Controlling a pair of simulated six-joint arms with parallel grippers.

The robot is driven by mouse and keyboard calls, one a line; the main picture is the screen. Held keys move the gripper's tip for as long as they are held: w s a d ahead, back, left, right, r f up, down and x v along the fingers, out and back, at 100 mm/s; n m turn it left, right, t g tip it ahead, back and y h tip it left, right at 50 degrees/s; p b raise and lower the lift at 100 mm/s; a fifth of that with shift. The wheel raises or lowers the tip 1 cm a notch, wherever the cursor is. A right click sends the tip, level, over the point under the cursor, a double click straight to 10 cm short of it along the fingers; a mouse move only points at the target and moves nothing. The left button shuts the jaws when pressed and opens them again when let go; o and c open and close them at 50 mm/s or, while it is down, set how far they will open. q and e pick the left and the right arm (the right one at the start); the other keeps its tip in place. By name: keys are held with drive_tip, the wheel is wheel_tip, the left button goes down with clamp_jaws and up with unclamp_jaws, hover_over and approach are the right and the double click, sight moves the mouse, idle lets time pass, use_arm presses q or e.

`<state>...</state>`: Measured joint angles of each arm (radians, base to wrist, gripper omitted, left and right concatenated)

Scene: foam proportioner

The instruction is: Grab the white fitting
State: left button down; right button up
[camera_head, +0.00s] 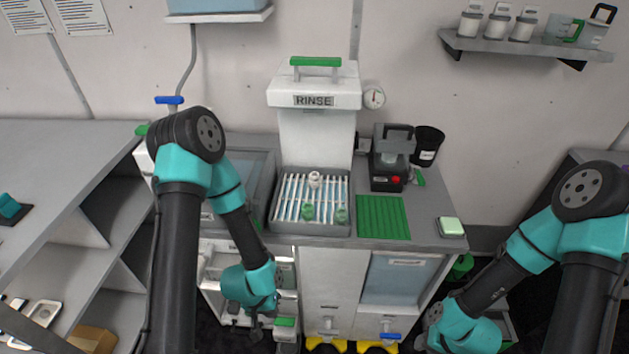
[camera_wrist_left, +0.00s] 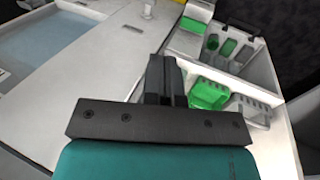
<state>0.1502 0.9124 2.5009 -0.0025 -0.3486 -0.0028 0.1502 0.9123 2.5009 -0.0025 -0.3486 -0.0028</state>
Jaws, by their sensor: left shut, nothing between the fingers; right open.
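The white fitting (camera_head: 315,179) stands on the slatted rack in the grey tray (camera_head: 272,218) in front of the RINSE unit, in the head view. Two green fittings (camera_head: 308,211) (camera_head: 341,215) sit nearer the tray's front edge. My left gripper (camera_head: 257,328) is low in front of the counter, well below and to the left of the white fitting. In the left wrist view its fingers (camera_wrist_left: 165,78) are together with nothing between them. My right gripper (camera_head: 430,325) is low at the right, partly hidden by its own wrist, and away from the fittings.
The RINSE unit (camera_head: 314,90) with a green handle stands behind the tray. Right of the tray are a green ribbed mat (camera_head: 382,217), a dark grey device (camera_head: 390,160) and a black cup (camera_head: 427,146). In the left wrist view, green bins (camera_wrist_left: 208,94) sit on a shelf beside the fingers.

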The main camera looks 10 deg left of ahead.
idle(0.3)
use_arm(q)
drive_tip(key=c, duration=0.6)
unclamp_jaws()
drive_tip(key=shift+o, duration=0.2)
